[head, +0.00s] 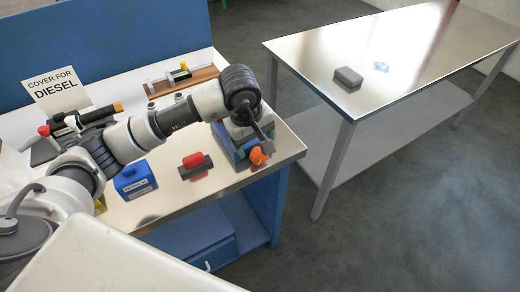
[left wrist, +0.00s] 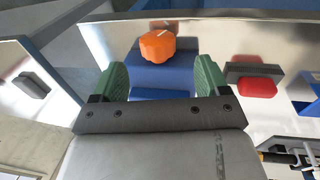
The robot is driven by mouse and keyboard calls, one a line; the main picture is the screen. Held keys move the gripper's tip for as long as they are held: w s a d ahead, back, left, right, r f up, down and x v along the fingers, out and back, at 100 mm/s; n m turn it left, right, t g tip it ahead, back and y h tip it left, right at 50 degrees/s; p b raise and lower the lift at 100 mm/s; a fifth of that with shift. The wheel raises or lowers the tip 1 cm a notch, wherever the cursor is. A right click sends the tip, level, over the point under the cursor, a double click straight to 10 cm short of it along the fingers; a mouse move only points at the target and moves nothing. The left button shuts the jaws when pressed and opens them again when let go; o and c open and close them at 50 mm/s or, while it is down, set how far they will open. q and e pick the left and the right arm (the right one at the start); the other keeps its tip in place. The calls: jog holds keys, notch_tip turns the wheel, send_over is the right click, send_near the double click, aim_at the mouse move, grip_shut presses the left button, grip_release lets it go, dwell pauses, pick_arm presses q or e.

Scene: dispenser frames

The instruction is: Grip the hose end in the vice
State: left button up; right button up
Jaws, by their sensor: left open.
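A blue device with an orange knob (head: 258,156), likely the vice, stands at the near right corner of the workbench. My left gripper (head: 252,133) is over it, its fingers partly hidden by the wrist. In the left wrist view my left gripper (left wrist: 160,74) is open, with green pads either side of the blue body (left wrist: 160,70). The orange knob (left wrist: 158,45) shows just beyond the fingertips. I cannot tell whether the pads touch anything. I cannot make out a hose end for certain. My right gripper is not in view.
On the bench (head: 205,208) stand a blue box (head: 135,180), a red-topped dark block (head: 195,164), a fitting on a wooden board (head: 182,80) and a "COVER FOR DIESEL" sign (head: 57,91). A separate metal table (head: 420,50) holds a grey block (head: 347,78). Floor lies between.

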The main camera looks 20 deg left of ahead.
aim_at(259, 152)
pick_arm(q)
jog(key=f, duration=0.3)
jog(key=shift+w+d+f, duration=0.2)
jog(key=shift+w+f, duration=0.1)
jog(key=shift+w, duration=0.1)
jog(key=f, duration=0.3)
jog(key=shift+w+d+p, duration=0.15)
jog(key=shift+w+p, duration=0.1)
jog(key=shift+p, duration=0.15)
jog(key=c, duration=0.9)
jog(key=shift+w+d+f+g+y+b, duration=0.1)
jog(key=shift+w+g+y+b, duration=0.05)
jog(key=shift+g+y+b, duration=0.4)
jog(key=shift+w+d+g+y+b, duration=0.1)
jog(key=shift+g+y+b, duration=0.2)
jog(key=shift+g, duration=0.35)
jog(key=shift+g+y+b, duration=0.7)
jog(key=shift+g+y, duration=0.05)
jog(key=shift+g, duration=0.15)
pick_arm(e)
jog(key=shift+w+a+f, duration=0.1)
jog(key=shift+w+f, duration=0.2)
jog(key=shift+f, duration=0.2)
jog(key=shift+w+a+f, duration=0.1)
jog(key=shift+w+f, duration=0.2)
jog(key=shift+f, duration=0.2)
